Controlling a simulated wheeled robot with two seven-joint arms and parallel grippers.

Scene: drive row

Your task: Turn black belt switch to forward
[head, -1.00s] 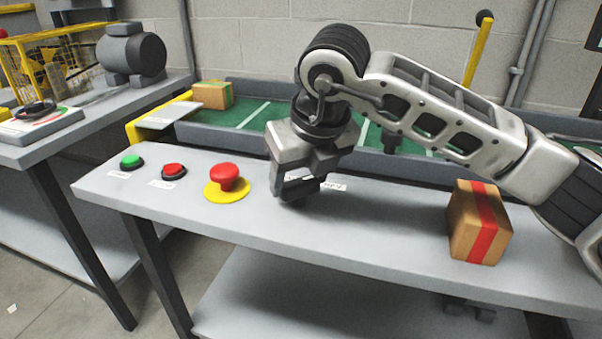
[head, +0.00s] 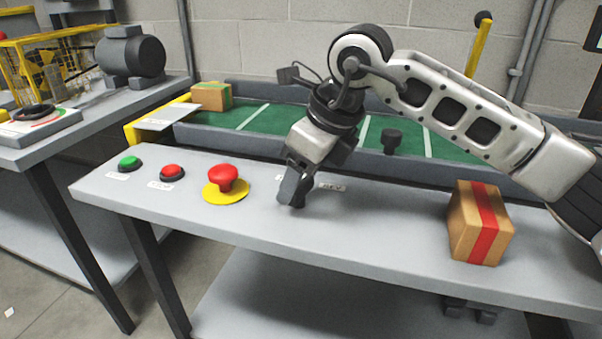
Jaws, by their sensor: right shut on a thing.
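My right gripper (head: 293,200) points down at the grey control bench (head: 380,240), to the right of the red mushroom button. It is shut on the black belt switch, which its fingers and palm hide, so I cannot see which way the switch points. The green belt (head: 240,117) runs behind the bench. My left gripper is not in view.
A green button (head: 130,162), a red button (head: 173,171) and a red mushroom button (head: 223,178) on a yellow base stand left of the gripper. A box with red tape (head: 480,222) stands at right. Another box (head: 212,97) sits by the belt's left end.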

